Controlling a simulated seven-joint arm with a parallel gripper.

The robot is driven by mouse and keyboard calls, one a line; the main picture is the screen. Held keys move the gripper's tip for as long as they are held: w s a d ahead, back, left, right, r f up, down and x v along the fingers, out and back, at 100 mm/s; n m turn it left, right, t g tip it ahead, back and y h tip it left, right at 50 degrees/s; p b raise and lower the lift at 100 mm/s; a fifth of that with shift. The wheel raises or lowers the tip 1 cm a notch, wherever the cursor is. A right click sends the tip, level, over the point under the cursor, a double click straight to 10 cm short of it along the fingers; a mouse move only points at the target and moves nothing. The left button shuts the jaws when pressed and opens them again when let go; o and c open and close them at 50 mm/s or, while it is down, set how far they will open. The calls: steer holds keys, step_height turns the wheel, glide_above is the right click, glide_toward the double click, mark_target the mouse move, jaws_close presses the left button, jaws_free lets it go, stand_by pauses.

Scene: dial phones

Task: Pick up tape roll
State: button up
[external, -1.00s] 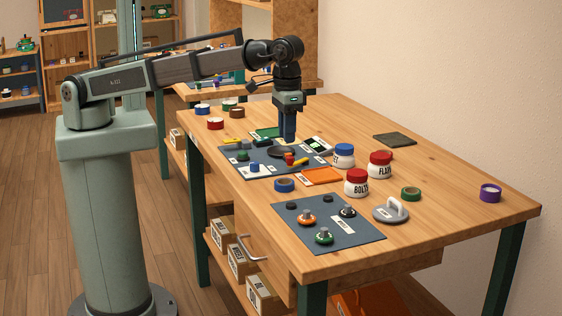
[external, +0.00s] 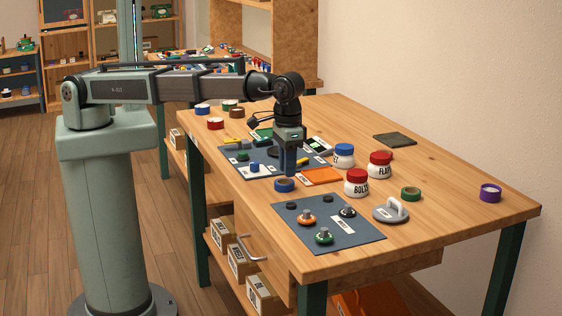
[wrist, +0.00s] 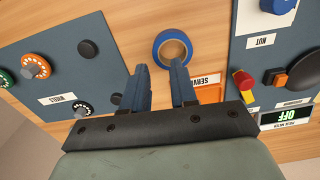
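A blue tape roll (external: 284,187) lies on the bench between the two dark blue mats. It also shows in the wrist view as a blue ring (wrist: 157,52) with bare wood in its hole. My gripper (external: 288,173) points down just behind and above this roll in the external view. In the wrist view, its two fingers (wrist: 159,66) stand apart with nothing between them, and the ring lies just beyond their tips. Other tape rolls are a green one (external: 411,195) and a purple one (external: 490,195) toward the right side of the bench.
White jars with blue and red lids, including the BOLTS jar (external: 356,186), stand right of my gripper. An orange tray (external: 321,176) lies close by. The front mat (external: 350,242) holds several knobs. Several rolls, including a red one (external: 215,124), sit at the far left.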

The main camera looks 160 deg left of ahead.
step_height(320, 180, down, 4)
steer(key=shift+w+d+f, duration=0.1)
steer(key=shift+d+f, duration=0.05)
jaws_close()
stand_by(0.3)
